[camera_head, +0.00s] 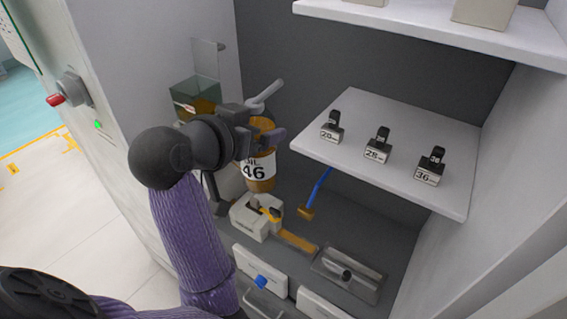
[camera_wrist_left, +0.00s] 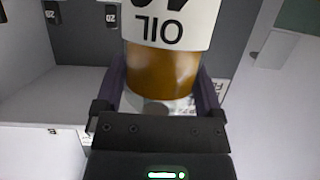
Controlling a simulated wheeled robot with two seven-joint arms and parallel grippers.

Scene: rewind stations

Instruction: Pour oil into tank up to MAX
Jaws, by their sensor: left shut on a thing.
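An orange oil bottle (camera_head: 262,170) with a white label reading OIL 46 is held by my left gripper (camera_head: 262,138). The left gripper is shut on it. In the left wrist view the bottle (camera_wrist_left: 160,70) sits between the two fingers (camera_wrist_left: 160,98), its label upside down. The tank (camera_head: 195,97), a small box with dark green-brown contents and a raised clear lid, is on the wall just behind and left of the gripper. Its MAX mark cannot be read. My right gripper is not in view.
A white shelf (camera_head: 400,145) at right carries several small black-and-white numbered blocks. Below are a white device (camera_head: 257,215), a blue-handled tool (camera_head: 316,192) and a metal plate (camera_head: 348,274). A red-knobbed switch (camera_head: 68,92) is on the left panel.

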